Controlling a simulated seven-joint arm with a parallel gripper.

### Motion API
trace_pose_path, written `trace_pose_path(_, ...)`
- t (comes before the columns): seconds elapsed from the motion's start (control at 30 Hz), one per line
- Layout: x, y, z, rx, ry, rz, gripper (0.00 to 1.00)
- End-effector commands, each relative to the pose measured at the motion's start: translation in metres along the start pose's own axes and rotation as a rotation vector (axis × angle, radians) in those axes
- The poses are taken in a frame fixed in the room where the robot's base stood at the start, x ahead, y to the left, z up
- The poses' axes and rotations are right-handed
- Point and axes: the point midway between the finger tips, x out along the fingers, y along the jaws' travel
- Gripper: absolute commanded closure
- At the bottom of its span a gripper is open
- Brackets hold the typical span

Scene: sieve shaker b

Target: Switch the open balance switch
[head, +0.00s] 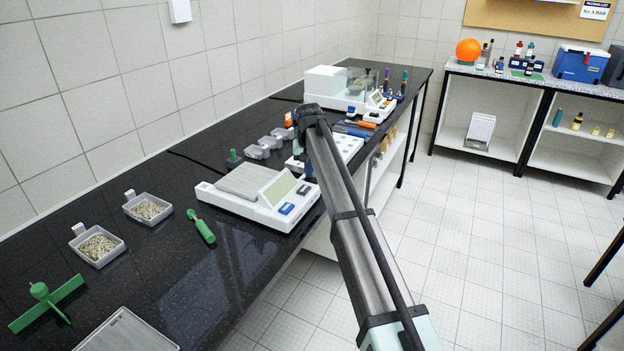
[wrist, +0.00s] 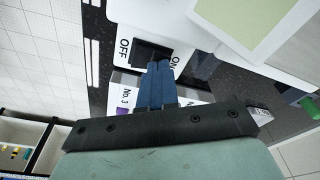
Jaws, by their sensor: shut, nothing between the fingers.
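The open balance (head: 250,212) is a white unit on the black bench in the head view, with a flat grey pan, a pale display and blue buttons. In the wrist view, a white housing (wrist: 205,45) with a pale green display bears a black rocker switch (wrist: 147,50) between the letters OFF and ON. My gripper (wrist: 160,66) is shut and empty, its blue fingers together at the switch's lower edge in the picture. The fingertips cover part of the switch; I cannot tell whether they touch it. In the head view my arm hides the gripper.
A white enclosed balance (head: 345,90) stands farther back, near dark bottles and an orange-handled tool. The floor at right is clear.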

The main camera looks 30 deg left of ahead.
Motion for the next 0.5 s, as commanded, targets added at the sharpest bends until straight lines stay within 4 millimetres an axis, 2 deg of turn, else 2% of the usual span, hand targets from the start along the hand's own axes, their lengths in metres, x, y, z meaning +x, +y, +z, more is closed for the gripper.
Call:
trace_pose_path(0.27,-0.001,0.0,0.0,0.0,0.0,0.0,1.0)
trace_pose_path(0.5,-0.014,0.0,-0.003,0.0,0.001,0.0,1.0)
